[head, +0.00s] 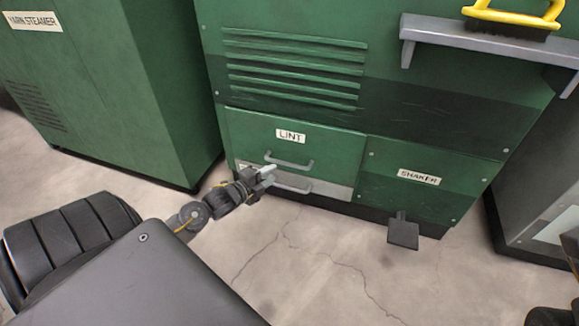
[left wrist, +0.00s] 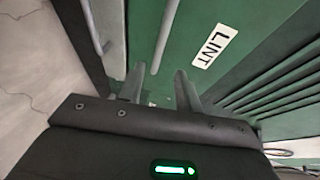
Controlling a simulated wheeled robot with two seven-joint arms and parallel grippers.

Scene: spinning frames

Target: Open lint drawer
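The lint drawer (head: 240,130) is a green front with a white LINT label (head: 290,136), low on the green machine. Its grey bar handle (head: 289,163) sits below the label. The drawer looks closed. My left gripper (head: 268,172) is at the left end of this handle, by the drawer front. In the left wrist view, the two fingers (left wrist: 160,84) are apart, and the end of the handle bar (left wrist: 166,35) runs towards the gap between them. I cannot tell whether they touch it. My right gripper is not in view.
A second grey handle (head: 292,186) is on a pale strip just below. The SHAKER panel (head: 420,190) and a dark pedal (head: 403,232) are to the right. A shelf (head: 480,38) holds a yellow-handled brush (head: 512,16). A yarn steamer (head: 130,90) stands left. The cracked floor in front is clear.

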